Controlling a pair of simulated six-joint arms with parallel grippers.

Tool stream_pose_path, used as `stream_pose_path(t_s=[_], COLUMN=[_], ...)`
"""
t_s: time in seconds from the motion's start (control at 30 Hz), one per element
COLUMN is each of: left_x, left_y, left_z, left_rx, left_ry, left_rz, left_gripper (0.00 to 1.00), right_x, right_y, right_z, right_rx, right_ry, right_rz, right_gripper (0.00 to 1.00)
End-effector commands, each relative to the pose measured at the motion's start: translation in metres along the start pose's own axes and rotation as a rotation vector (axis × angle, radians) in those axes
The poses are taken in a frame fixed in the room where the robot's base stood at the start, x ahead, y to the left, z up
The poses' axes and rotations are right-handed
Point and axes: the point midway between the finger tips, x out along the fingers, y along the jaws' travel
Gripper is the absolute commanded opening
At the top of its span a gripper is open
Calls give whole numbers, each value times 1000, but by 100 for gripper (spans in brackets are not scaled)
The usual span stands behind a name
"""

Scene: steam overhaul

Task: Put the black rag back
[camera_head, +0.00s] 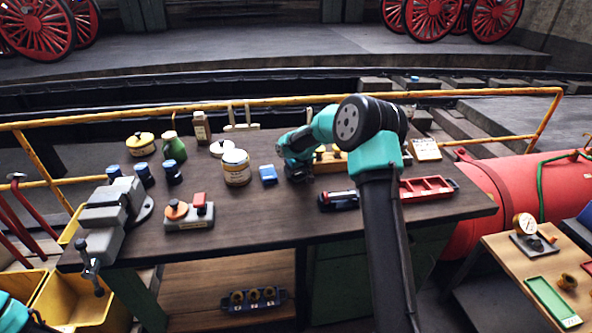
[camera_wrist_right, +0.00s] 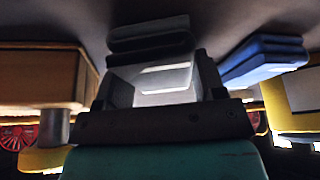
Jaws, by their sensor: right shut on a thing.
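My right gripper (camera_head: 298,174) is low over the dark workbench (camera_head: 270,223), between a blue folded rag (camera_head: 268,174) and a wooden block. In the right wrist view the gripper (camera_wrist_right: 152,80) is shut on the black rag (camera_wrist_right: 150,34), a dark folded pad at its tips, close to the bench top. The blue rag (camera_wrist_right: 264,58) lies beside it there. In the head view I cannot make out the black rag apart from the dark gripper. My left gripper is out of view.
A labelled jar (camera_head: 237,172) stands left of the blue rag. The wooden block (camera_head: 328,161) is close on the gripper's right. A dark tool (camera_head: 340,201) and a red tray (camera_head: 428,189) lie nearer the right front. The bench's front middle is clear.

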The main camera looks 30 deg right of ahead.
Motion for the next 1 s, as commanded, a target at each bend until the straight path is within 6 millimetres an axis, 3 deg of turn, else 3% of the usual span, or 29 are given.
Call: stream_pose_path(t_s=[0.27,0.3,0.57,1.0], left_x=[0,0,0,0], left_y=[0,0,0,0], left_z=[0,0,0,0], left_rx=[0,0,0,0], left_ry=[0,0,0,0], left_rz=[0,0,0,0], left_gripper=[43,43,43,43], right_x=[2,3,2,-8], right_y=[0,0,0,0], right_z=[1,1,1,-1], right_rx=[-1,-1,-1,-1], right_ry=[0,0,0,2], right_rz=[0,0,0,0], right_gripper=[44,64,89,89])
